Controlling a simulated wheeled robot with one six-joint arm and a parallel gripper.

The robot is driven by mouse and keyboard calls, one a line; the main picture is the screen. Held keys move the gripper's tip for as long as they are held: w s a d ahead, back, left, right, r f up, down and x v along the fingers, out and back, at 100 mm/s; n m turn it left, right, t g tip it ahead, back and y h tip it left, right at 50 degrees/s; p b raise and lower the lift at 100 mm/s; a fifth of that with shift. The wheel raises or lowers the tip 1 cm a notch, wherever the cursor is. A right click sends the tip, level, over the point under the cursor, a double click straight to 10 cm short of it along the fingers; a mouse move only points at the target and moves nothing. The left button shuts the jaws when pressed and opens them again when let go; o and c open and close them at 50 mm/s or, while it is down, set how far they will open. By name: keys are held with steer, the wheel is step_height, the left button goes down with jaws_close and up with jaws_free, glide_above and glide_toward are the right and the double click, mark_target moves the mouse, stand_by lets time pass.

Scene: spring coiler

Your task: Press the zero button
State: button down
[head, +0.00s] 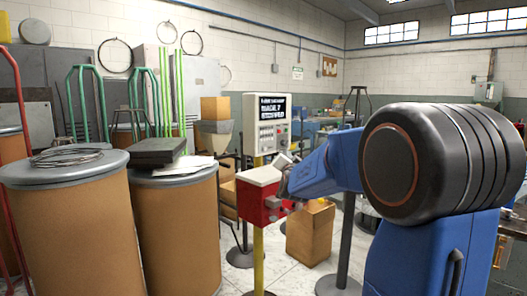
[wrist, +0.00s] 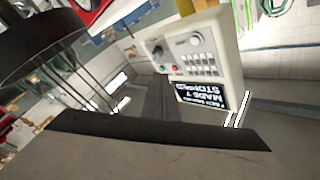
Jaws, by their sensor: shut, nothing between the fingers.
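A pale control panel (head: 270,125) stands on a yellow post in the head view, with a dark display at its top and buttons below. It appears upside down in the wrist view (wrist: 215,55), with a keypad (wrist: 200,66), a knob, a green button (wrist: 163,68) and a red button (wrist: 175,69). I cannot read which one is the zero button. My gripper (wrist: 160,82) is shut and empty. In the wrist view its dark fingers point toward the panel's button side, seemingly apart from it. In the head view my gripper (head: 284,187) is small, beside a red box.
The red box (head: 250,205) with a white top sits on the yellow post below the panel. A cardboard box (head: 310,232) stands on the floor behind. Large brown drums (head: 75,225) fill the left. Dark round stand bases (head: 338,286) lie on the floor.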

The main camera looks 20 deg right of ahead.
steer(key=w+a, duration=0.3)
steer(key=w, duration=0.5)
steer(key=shift+w, duration=0.15)
steer(key=shift+w, duration=0.1)
stand_by(2.1)
steer(key=shift+w, duration=0.25)
steer(key=shift+w+a, duration=0.2)
steer(key=shift+w, duration=0.15)
stand_by(0.8)
stand_by(0.4)
steer(key=shift+s+d, duration=0.25)
steer(key=shift+s, duration=0.45)
steer(key=shift+s, duration=0.15)
steer(key=shift+s+d, duration=0.3)
steer(key=shift+s, duration=0.45)
steer(key=shift+s+d, duration=0.25)
steer(key=shift+s, duration=0.5)
steer(key=shift+s+d, duration=0.3)
steer(key=shift+s, duration=0.45)
